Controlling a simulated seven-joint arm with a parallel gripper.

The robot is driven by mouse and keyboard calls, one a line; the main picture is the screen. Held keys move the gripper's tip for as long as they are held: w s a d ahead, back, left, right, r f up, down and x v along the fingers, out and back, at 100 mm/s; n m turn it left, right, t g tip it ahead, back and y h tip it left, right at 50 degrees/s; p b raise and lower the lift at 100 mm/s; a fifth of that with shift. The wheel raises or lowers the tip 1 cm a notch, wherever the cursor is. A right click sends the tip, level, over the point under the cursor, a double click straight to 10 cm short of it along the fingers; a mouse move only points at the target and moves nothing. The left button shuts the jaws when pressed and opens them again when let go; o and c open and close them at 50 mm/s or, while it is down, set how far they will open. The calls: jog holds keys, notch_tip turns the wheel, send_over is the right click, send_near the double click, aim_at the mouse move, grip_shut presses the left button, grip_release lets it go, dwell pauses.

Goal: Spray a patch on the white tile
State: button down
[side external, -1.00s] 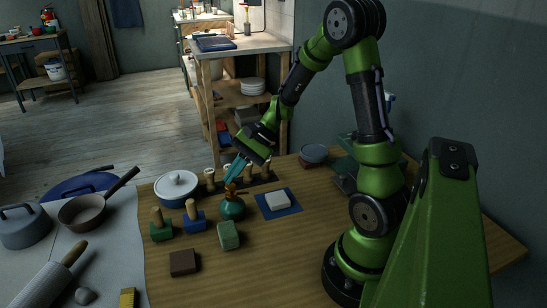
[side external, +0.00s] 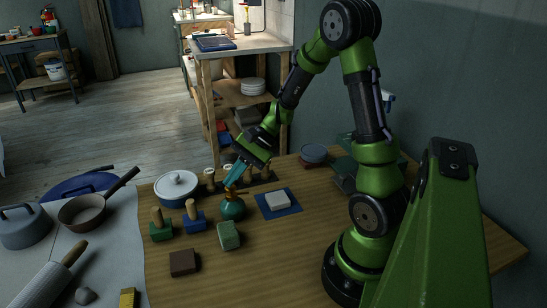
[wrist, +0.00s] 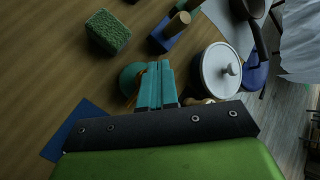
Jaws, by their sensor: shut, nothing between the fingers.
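The white tile (side external: 278,200) lies on a blue mat (side external: 288,208) on the wooden table. A teal spray bottle (side external: 232,208) with an orange-brown top stands upright just left of the mat. My gripper (side external: 231,183) is shut, its teal fingers tilted down at the top of the bottle. In the wrist view my fingers (wrist: 157,72) lie together beside the bottle (wrist: 130,76), partly covering it. Whether they touch the bottle's top I cannot tell. A corner of the blue mat (wrist: 66,130) shows at the left there; the tile is hidden behind my gripper.
A white lidded pot (side external: 176,188) stands left of the bottle. Blue (side external: 194,220) and green (side external: 161,229) blocks with wooden handles, a green sponge (side external: 228,235) and a brown block (side external: 183,262) are in front. The table right of the sponge is clear.

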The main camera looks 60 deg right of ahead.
aim_at(234, 186)
jog(key=shift+f, duration=0.15)
jog(key=shift+r, duration=0.65)
jog(key=shift+r, duration=3)
jog(key=shift+r, duration=0.1)
jog(key=shift+f, duration=3.1)
dwell(0.3)
